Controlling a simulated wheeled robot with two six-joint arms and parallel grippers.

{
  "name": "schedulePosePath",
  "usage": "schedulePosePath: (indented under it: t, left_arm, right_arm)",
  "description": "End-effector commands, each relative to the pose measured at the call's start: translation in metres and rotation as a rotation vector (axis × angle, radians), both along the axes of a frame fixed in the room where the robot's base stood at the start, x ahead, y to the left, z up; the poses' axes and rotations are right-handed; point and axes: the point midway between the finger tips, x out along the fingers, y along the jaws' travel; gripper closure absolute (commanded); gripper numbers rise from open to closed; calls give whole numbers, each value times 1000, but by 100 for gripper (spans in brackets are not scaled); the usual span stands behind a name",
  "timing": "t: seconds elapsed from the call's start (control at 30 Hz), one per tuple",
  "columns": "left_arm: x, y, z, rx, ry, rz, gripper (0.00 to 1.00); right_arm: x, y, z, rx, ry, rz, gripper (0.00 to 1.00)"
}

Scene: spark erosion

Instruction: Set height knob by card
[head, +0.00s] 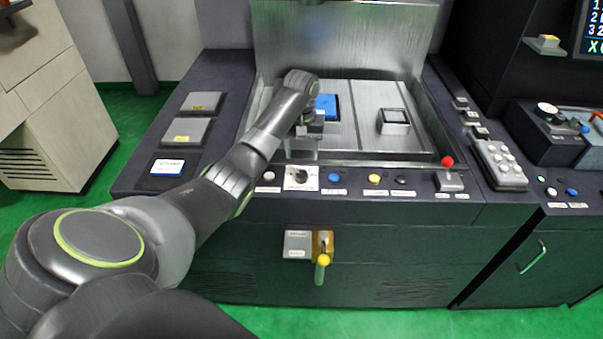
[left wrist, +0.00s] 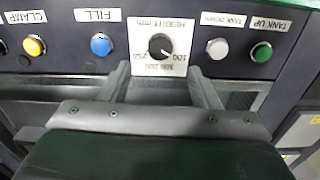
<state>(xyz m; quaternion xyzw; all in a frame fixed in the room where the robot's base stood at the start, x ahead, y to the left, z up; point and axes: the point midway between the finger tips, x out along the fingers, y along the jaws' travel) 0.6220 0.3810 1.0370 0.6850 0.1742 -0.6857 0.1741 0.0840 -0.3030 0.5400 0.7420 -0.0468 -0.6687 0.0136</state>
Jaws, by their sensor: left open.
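The height knob (head: 300,175) is black on a white square plate on the front panel. In the left wrist view the knob (left wrist: 161,46) shows upside down, its plate reading HEIGHT mm with numbers around it. A pale mark on it seems to face the 100, but it is small. My left gripper (head: 302,153) is open and empty just above the knob; in the wrist view its two fingers (left wrist: 160,88) stand apart, short of the knob. A white and blue card (head: 167,167) lies on the left ledge, its text too small to read. My right gripper is out of view.
Beside the knob are a blue button (head: 334,178), a yellow button (head: 374,179) and a white button (head: 268,176). A yellow-knobbed valve handle (head: 323,260) hangs below. The tank above holds a blue block (head: 326,106).

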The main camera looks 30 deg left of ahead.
Motion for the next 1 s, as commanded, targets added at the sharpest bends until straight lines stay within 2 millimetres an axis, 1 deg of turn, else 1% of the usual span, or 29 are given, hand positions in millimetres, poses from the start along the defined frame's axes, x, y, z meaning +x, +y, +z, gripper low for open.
schedulePosePath:
  t: [0.03,0.2,0.3,0.4,0.6,0.8,0.83,1.0]
  left_arm:
    - [-1,0,-9,-2,4,1,44]
    - [-1,0,-44,-1,4,1,44]
    - [0,0,-60,-1,3,0,44]
    - [0,0,-70,0,2,0,44]
    - [0,0,-79,1,0,0,44]
    - [0,0,-79,1,0,0,44]
    - [0,0,-79,1,0,0,45]
    - [0,0,-79,0,-1,-1,68]
  right_arm:
    - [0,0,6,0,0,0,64]
    - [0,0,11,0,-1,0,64]
    - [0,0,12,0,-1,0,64]
    - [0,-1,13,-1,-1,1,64]
    - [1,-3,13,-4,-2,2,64]
    - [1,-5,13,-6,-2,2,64]
    - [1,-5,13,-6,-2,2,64]
    - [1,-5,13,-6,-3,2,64]
